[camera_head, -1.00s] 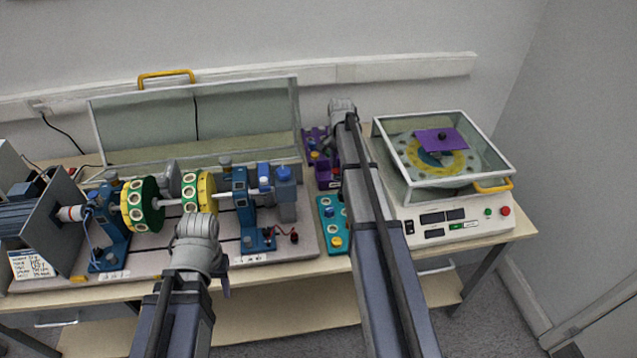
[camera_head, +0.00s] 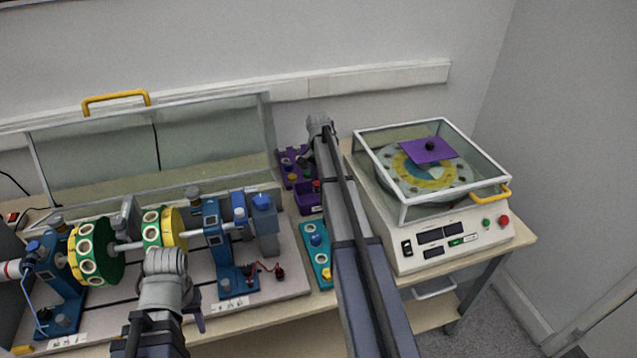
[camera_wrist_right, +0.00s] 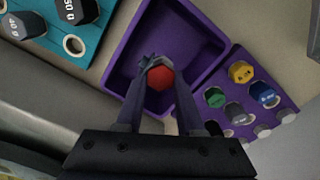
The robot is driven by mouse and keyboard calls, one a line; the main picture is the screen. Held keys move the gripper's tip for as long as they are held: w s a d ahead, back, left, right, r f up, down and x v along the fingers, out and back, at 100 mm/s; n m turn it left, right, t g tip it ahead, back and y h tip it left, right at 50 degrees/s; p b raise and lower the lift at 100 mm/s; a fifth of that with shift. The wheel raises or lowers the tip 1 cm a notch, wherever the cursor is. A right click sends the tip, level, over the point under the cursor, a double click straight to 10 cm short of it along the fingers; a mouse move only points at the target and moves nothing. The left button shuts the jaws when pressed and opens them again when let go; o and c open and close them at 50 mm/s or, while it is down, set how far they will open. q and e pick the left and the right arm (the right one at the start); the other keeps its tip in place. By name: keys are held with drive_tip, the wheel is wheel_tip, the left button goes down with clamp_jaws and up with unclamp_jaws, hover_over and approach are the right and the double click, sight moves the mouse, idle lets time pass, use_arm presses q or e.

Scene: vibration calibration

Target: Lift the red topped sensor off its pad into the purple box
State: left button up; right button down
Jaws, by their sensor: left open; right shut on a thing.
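The red-topped sensor (camera_wrist_right: 160,77) is between the fingers of my right gripper (camera_wrist_right: 156,92), which is shut on it. In the right wrist view it appears over the interior of the purple box (camera_wrist_right: 200,22). I cannot tell its exact height above the box floor. In the head view the purple box (camera_head: 308,199) is behind the teal rack, partly hidden by my right arm, with a bit of red showing at its back edge. My left gripper (camera_head: 197,312) is open in front of the rotor bench, with its fingers mostly hidden.
A purple rack (camera_wrist_right: 250,95) with coloured-topped pieces adjoins the box. A teal rack (camera_head: 316,262) stands in front of it. A glass-covered shaker (camera_head: 400,235) is at right. The rotor bench (camera_head: 215,300) and its raised clear cover (camera_head: 90,160) fill the left.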

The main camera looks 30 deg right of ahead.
sight(319, 193)
drive_tip(key=shift+f+b, duration=2)
drive_tip(key=shift+f, duration=0.25)
drive_tip(key=shift+f+b, duration=0.35)
drive_tip(key=shift+b, duration=0.05)
drive_tip(key=shift+c, duration=2.2)
unclamp_jaws()
drive_tip(key=shift+r, duration=0.1)
drive_tip(key=shift+r+p, duration=2.45)
drive_tip(key=shift+p, duration=0.15)
wheel_tip(319, 193, up, 8)
drive_tip(key=p, duration=0.7)
drive_tip(key=shift+p, duration=0.4)
drive_tip(key=shift+f, duration=0.1)
